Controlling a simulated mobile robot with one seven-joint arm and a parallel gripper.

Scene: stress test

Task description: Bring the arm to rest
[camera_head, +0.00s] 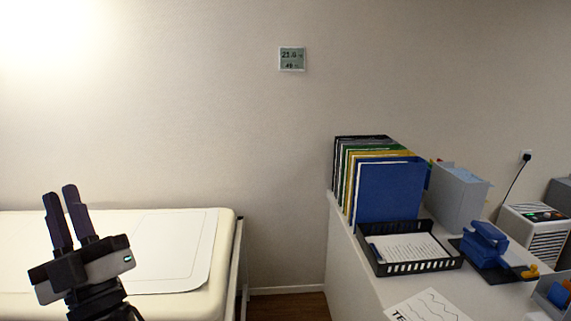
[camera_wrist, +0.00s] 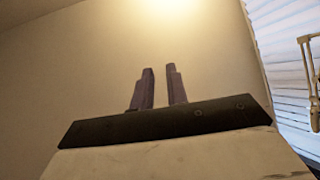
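My gripper (camera_head: 61,190) is at the lower left in the head view, raised with its fingers pointing up. It stands in front of the white padded bed (camera_head: 222,222). Its two dark fingers are a small gap apart with nothing between them. In the wrist view my gripper (camera_wrist: 161,72) points toward a bare wall lit by a bright lamp glow, and the gap between the fingers is empty. The rest of my arm is mostly out of the picture.
A desk (camera_head: 345,270) on the right holds several upright folders (camera_head: 388,190), a black paper tray (camera_head: 420,266), a grey file box (camera_head: 457,195) and a blue hole punch (camera_head: 484,243). A gap with floor (camera_head: 287,307) lies between bed and desk. Window blinds (camera_wrist: 285,55) show at right.

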